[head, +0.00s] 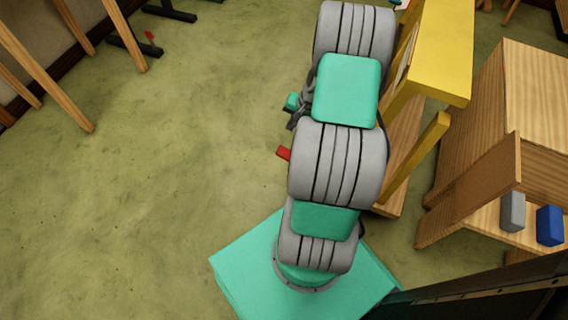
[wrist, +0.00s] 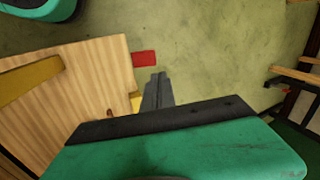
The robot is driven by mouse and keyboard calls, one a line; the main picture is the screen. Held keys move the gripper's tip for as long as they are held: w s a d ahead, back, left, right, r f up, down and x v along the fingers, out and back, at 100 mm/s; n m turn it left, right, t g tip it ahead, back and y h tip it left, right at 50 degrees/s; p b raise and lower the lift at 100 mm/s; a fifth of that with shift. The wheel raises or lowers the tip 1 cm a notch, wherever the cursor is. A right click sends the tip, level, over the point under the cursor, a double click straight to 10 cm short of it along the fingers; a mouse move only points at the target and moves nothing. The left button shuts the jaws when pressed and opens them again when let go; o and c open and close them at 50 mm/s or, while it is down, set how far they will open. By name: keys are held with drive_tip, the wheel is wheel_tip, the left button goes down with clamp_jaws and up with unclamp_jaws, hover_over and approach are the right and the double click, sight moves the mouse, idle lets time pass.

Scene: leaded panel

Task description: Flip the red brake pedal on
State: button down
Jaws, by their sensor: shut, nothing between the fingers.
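The red brake pedal (wrist: 144,58) shows in the wrist view as a small red block at the edge of a wooden board (wrist: 85,85). In the head view a red piece (head: 284,153) sticks out at the left side of my arm, which hides the rest. My gripper (wrist: 158,77) shows in the wrist view as dark fingers, shut and empty. The fingertips appear just below and right of the pedal, with a visible gap in the picture; their depth apart cannot be told. In the head view the gripper is mostly hidden by my arm.
A yellow-topped wooden stand (head: 442,50) is close to the right of my arm. A wooden unit (head: 535,85) with a grey block (head: 512,212) and a blue block (head: 549,225) is farther right. The green floor (head: 150,180) at the left is open.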

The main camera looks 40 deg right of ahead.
sight(281, 150)
drive_tip(key=shift+m, duration=0.6)
drive_tip(key=f, duration=0.1)
drive_tip(key=d+f, duration=0.1)
drive_tip(key=f, duration=0.1)
drive_tip(key=s+f, duration=0.1)
drive_tip(key=f, duration=0.1)
drive_tip(key=shift+s+d+f, duration=0.1)
drive_tip(key=shift+d+f, duration=0.1)
drive_tip(key=shift+d, duration=0.2)
drive_tip(key=b+x, duration=0.6)
drive_tip(key=x, duration=0.8)
drive_tip(key=shift+w+a+b, duration=0.1)
drive_tip(key=shift+w+b, duration=0.1)
drive_tip(key=shift+b, duration=0.2)
drive_tip(key=shift+r, duration=0.1)
